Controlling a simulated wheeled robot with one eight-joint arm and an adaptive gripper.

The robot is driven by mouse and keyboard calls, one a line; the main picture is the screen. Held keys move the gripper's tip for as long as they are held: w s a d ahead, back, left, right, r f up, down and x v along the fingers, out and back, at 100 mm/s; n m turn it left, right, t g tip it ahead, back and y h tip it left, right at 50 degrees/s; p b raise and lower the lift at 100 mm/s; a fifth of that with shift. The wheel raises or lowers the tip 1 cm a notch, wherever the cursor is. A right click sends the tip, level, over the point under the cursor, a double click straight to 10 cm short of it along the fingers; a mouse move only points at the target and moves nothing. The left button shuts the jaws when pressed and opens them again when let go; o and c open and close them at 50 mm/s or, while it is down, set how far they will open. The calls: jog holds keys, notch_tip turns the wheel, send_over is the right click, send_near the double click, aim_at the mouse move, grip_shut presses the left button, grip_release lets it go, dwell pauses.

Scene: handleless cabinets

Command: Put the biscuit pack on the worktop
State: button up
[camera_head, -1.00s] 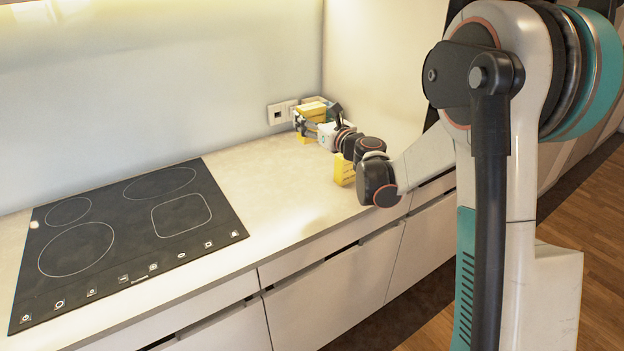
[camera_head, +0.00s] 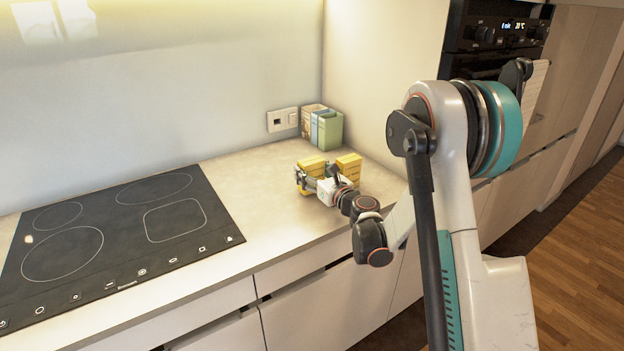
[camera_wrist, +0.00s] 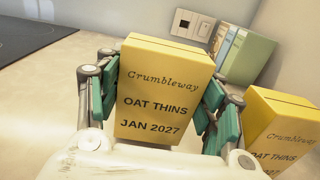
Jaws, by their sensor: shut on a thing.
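A yellow biscuit pack (camera_wrist: 163,85), labelled Crumbleway Oat Thins Jan 2027, stands between the green-padded fingers of my gripper (camera_wrist: 168,105) in the wrist view. My gripper (camera_head: 316,179) is shut on it. In the head view the held pack (camera_head: 311,164) is over the right part of the pale worktop (camera_head: 262,175). Its underside is hidden, so I cannot tell whether it touches the worktop. A second, matching yellow pack (camera_head: 349,166) stands just right of it; it also shows at the right of the wrist view (camera_wrist: 283,130).
Several books (camera_head: 322,127) stand in the back corner beside a wall socket (camera_head: 282,119). A black hob (camera_head: 115,235) lies to the left. The worktop between hob and packs is clear. A tall side panel (camera_head: 380,80) bounds the right, with an oven (camera_head: 495,40) beyond.

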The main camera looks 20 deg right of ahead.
jog(key=shift+f, duration=0.55)
jog(key=shift+f, duration=0.1)
jog(key=o, duration=1.1)
jog(key=shift+s, duration=0.15)
jog(key=p+v, duration=0.1)
jog(key=v, duration=1)
jog(key=shift+d+p, duration=0.1)
jog(key=shift+p, duration=0.3)
jog(key=shift+s+d, duration=0.1)
jog(key=shift+s, duration=0.25)
